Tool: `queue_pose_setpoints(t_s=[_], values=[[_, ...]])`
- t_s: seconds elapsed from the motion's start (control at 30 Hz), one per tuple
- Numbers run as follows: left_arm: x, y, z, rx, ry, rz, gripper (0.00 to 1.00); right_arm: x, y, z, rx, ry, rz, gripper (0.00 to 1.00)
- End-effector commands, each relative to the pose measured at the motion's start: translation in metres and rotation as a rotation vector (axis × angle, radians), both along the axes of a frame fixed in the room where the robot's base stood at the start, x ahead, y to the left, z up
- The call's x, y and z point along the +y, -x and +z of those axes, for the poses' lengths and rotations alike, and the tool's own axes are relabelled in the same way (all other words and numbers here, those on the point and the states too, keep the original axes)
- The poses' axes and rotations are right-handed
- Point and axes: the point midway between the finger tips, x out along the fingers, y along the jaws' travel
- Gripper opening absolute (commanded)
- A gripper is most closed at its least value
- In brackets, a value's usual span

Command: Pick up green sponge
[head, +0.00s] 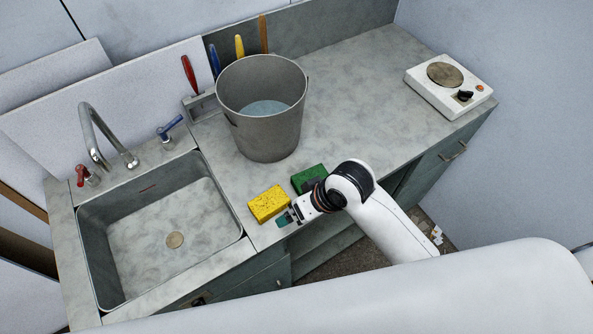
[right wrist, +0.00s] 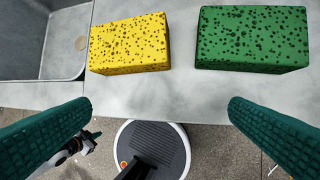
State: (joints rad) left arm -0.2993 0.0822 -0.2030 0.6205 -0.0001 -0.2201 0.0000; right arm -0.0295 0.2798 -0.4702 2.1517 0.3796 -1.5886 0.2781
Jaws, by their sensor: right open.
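The green sponge (head: 309,178) lies flat on the grey counter near its front edge, partly covered by my right arm in the head view. In the right wrist view the green sponge (right wrist: 252,38) is whole, at the upper right, ahead of the right finger. The yellow sponge (head: 268,204) lies to its left; it also shows in the right wrist view (right wrist: 130,43). My right gripper (head: 285,219) is open and empty at the counter's front edge, and its green fingers (right wrist: 158,108) are apart from both sponges. Part of my left arm shows at lower left in the right wrist view; its jaw state is unclear.
A grey bucket (head: 263,128) of water stands behind the sponges. A sink (head: 160,232) with a faucet (head: 97,140) is to the left. A white hot plate (head: 450,86) stands at the far right. The counter between bucket and hot plate is clear.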

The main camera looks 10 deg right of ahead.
Motion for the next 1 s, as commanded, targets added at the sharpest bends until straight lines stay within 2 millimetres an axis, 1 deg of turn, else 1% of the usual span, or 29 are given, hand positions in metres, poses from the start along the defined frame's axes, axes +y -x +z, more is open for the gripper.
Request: queue_pose_setpoints(t_s=[0.07, 0.2, 0.37, 0.43, 0.53, 0.6, 0.7, 0.8, 0.9, 1.0], values=[[0.003, -0.001, 0.000, -0.001, -0.004, 0.001, 0.00, 0.005, -0.008, 0.005, 0.007, 0.002, 0.020, 1.00], [0.001, 0.000, 0.001, 0.001, -0.001, 0.002, 0.00, 0.014, -0.020, 0.013, 0.030, 0.006, 0.050, 1.00], [-0.005, 0.003, 0.002, 0.004, 0.007, 0.005, 0.00, 0.019, -0.036, 0.023, 0.068, 0.036, 0.080, 1.00], [-0.005, 0.003, 0.003, 0.004, 0.007, 0.005, 0.00, 0.017, -0.046, 0.030, 0.091, 0.064, 0.086, 1.00], [-0.004, 0.002, 0.004, 0.004, 0.006, 0.004, 0.00, 0.007, -0.064, 0.043, 0.139, 0.131, 0.074, 1.00], [-0.003, 0.002, 0.005, 0.004, 0.004, 0.005, 0.00, -0.005, -0.076, 0.053, 0.175, 0.184, 0.046, 1.00], [-0.002, 0.002, 0.005, 0.003, 0.002, 0.005, 0.00, -0.023, -0.091, 0.066, 0.219, 0.248, -0.005, 1.00], [-0.001, 0.002, 0.006, 0.002, 0.002, 0.004, 0.00, -0.037, -0.101, 0.077, 0.247, 0.290, -0.052, 1.00], [-0.001, 0.001, 0.006, 0.001, 0.001, 0.005, 0.00, -0.045, -0.105, 0.082, 0.264, 0.312, -0.080, 1.00], [-0.001, 0.001, 0.009, 0.001, 0.001, 0.005, 0.00, -0.047, -0.105, 0.076, 0.272, 0.318, -0.088, 1.00]])
